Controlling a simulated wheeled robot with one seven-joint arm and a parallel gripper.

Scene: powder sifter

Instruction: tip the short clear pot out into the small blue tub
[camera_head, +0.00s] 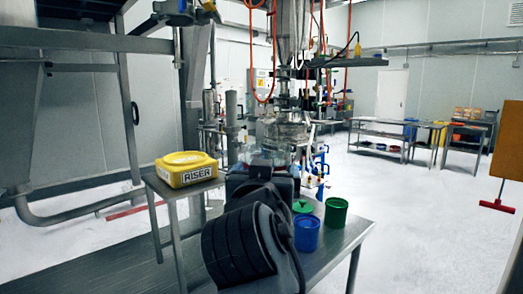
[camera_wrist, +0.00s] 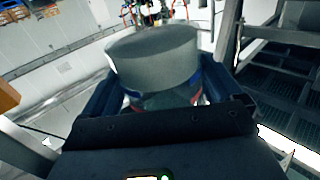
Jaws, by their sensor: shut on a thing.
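My gripper (camera_wrist: 160,97) is shut on the short clear pot (camera_wrist: 158,62), with one finger on each side of it. In the wrist view the pot looks greyish and cloudy in its wide part, with a clearer part between the fingers. Its contents cannot be told. In the head view my dark wrist and gripper (camera_head: 262,168) are above the table, and the pot is hard to make out there. The small blue tub (camera_head: 307,234) stands upright on the metal table, to the right of and below my gripper. It is partly overlapped by my arm.
Sifter machinery (camera_head: 285,128) rises behind my gripper. The left front of the table (camera_head: 130,268) is bare.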

